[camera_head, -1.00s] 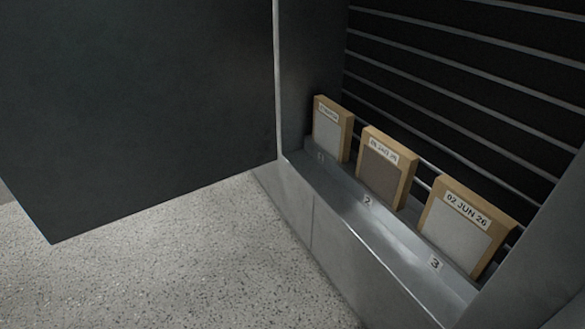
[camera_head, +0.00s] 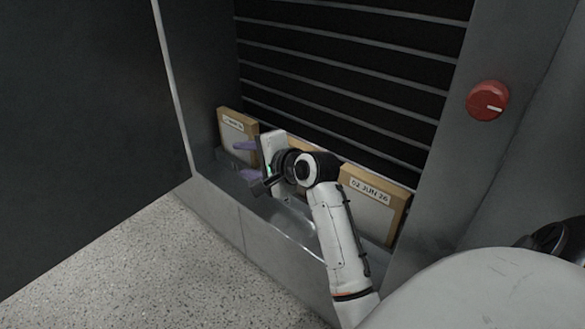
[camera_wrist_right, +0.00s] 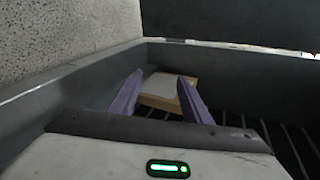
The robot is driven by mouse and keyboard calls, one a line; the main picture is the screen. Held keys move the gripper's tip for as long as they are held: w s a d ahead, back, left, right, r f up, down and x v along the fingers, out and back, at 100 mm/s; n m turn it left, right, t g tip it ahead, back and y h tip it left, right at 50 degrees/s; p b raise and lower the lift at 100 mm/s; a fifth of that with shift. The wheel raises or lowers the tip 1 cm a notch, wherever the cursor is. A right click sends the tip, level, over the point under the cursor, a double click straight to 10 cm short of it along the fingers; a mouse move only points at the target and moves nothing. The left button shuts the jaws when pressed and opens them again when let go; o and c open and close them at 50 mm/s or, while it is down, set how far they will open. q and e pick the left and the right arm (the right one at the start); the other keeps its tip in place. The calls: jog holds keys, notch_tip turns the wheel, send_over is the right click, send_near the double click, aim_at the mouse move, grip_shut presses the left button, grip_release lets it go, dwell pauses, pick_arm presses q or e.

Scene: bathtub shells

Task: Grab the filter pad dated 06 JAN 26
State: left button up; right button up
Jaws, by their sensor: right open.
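Three framed filter pads stand in a row on a metal ledge (camera_head: 222,181). The left pad (camera_head: 229,142) has a pale face and a label too small to read. The middle pad (camera_head: 303,147) is mostly hidden behind my right gripper, its label out of sight. The right pad (camera_head: 372,206) reads 02 JUN 26. My right gripper (camera_head: 246,160) is open, its purple fingers pointing left in front of the left pad. In the right wrist view a pale pad with a tan frame (camera_wrist_right: 165,86) shows between and beyond the open fingers (camera_wrist_right: 157,90). My left gripper is out of view.
A dark slatted grille (camera_head: 345,60) rises behind the pads. A large dark panel (camera_head: 80,120) stands at the left. A red knob (camera_head: 488,101) is on the right metal post. The speckled floor (camera_head: 150,265) in front is clear.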

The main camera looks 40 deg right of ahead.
aim_at(292, 142)
jog(key=s+d+r+m, duration=0.1)
jog(key=d+r+m, duration=0.1)
jog(key=d, duration=0.1)
jog(key=s+d+r+m, duration=0.1)
jog(key=d+r+m, duration=0.2)
jog(key=s+d+r+m+p, duration=0.1)
jog(key=d+r+m, duration=0.2)
jog(key=shift+s+r+y, duration=0.25)
jog(key=shift+s+y, duration=0.05)
jog(key=shift+s, duration=0.1)
jog(key=s+m, duration=0.2)
jog(key=s+d+m+p, duration=0.1)
jog(key=s+m, duration=0.3)
jog(key=shift+d+f+m+y+p, duration=0.2)
jog(key=shift+f+m+y+p, duration=0.2)
jog(key=shift+s+f, duration=0.15)
jog(key=shift+f, duration=0.05)
jog(key=shift+a+f+m, duration=0.1)
jog(key=shift+f+m, duration=0.15)
jog(key=shift+m, duration=0.05)
jog(key=x, duration=0.7)
jog(key=shift+s+f, duration=0.1)
jog(key=shift+f, duration=0.35)
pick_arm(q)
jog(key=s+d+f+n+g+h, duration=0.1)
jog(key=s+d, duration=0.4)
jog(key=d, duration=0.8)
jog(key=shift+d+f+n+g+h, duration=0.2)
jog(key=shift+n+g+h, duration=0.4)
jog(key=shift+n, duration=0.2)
